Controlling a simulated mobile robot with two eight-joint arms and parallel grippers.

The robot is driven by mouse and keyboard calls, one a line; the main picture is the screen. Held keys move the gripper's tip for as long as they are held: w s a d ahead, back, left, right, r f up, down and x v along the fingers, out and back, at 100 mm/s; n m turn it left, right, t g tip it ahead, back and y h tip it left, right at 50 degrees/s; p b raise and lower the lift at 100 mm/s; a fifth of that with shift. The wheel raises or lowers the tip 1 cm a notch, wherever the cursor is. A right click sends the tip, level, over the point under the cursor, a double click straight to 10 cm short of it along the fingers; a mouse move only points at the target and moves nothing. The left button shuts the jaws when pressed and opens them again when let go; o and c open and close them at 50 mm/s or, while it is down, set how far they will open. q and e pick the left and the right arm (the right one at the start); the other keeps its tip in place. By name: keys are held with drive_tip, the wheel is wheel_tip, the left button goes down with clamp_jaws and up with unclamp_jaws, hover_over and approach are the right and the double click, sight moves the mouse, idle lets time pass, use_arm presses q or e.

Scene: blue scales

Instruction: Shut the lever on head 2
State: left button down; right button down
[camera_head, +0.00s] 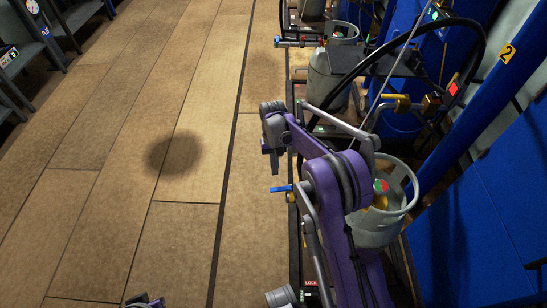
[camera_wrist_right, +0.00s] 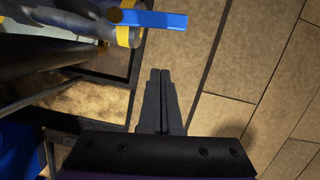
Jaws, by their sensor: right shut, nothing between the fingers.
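A blue lever (camera_head: 281,188) sticks out to the left from a fitting beside the gas cylinder (camera_head: 372,232), in the bay by the yellow "2" sign (camera_head: 507,53). In the right wrist view the blue lever (camera_wrist_right: 160,19) lies across the top, with a yellow end on a pipe fitting. My right gripper (camera_head: 274,170) is just above and left of the lever in the head view. Its fingers (camera_wrist_right: 160,73) are shut and empty, with a visible gap to the lever in the wrist view. A dark part of my left arm shows at the bottom edge; its fingers cannot be made out.
Another cylinder (camera_head: 329,78) with a red and blue fitting stands farther back. A black hose (camera_head: 400,45) arches over the bay. A blue post (camera_head: 470,100) and panels close off the right. The wooden floor (camera_head: 130,130) to the left is clear. Dark shelving (camera_head: 40,45) stands far left.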

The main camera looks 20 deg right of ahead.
sight(276, 189)
drive_tip(key=shift+s+a+f, duration=0.1)
drive_tip(key=shift+s+a, duration=0.1)
drive_tip(key=shift+s, duration=0.45)
drive_tip(key=shift+s+a+r, duration=0.1)
drive_tip(key=shift+s+a, duration=0.15)
drive_tip(key=shift+s, duration=0.4)
drive_tip(key=shift+s+a+f, duration=0.1)
drive_tip(key=shift+s+a, duration=0.1)
drive_tip(key=shift+s, duration=0.45)
